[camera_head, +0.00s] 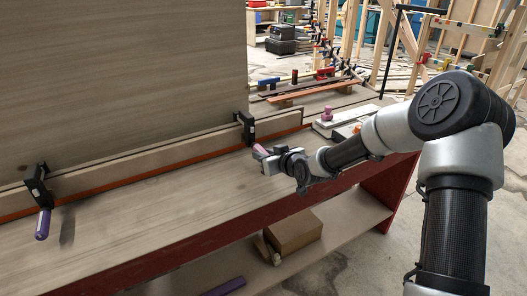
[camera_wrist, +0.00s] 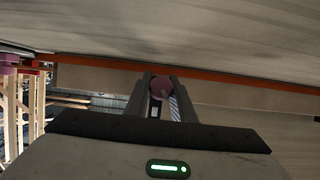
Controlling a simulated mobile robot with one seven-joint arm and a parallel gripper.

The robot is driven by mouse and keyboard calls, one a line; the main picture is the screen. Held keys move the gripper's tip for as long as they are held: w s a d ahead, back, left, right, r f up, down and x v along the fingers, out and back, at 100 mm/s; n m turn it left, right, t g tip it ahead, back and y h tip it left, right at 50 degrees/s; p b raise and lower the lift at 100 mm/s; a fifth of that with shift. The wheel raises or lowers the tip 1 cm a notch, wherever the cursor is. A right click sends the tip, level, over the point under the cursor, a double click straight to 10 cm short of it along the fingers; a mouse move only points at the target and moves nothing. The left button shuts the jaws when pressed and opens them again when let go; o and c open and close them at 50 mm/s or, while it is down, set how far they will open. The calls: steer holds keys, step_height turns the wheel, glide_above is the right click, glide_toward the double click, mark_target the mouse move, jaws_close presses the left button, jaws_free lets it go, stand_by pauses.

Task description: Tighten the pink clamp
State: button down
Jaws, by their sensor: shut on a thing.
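The pink clamp (camera_head: 246,129) is fixed on the wooden strip at the right end of the upright panel in the head view. Its dark body grips the strip, and its pink handle (camera_head: 262,151) points down toward my gripper (camera_head: 270,160). My gripper is shut on that handle, from the lower right. In the wrist view the round pinkish handle end (camera_wrist: 162,87) sits between the two fingers of my gripper (camera_wrist: 162,98). The fingers hide part of the handle. I cannot tell how tight the clamp is.
A second clamp with a purple handle (camera_head: 43,223) holds the strip at the left. The workbench top (camera_head: 150,215) is mostly clear. A cardboard box (camera_head: 294,231) lies on the lower shelf. A small pink object (camera_head: 327,114) and white pieces stand on the bench beyond my gripper.

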steer(key=shift+w+d+r+m+g+y+p, duration=0.15)
steer(key=shift+m+g+y+p, duration=0.25)
steer(key=shift+m+y+p, duration=0.5)
steer(key=shift+m+g+y+p, duration=0.4)
steer(key=shift+m+y+p, duration=0.35)
steer(key=shift+m, duration=0.85)
steer(key=c, duration=1.5)
jaws_free()
steer(key=p+v, duration=0.1)
steer(key=v, duration=1.6)
steer(key=shift+s+p, duration=0.3)
steer(key=shift+p, duration=0.05)
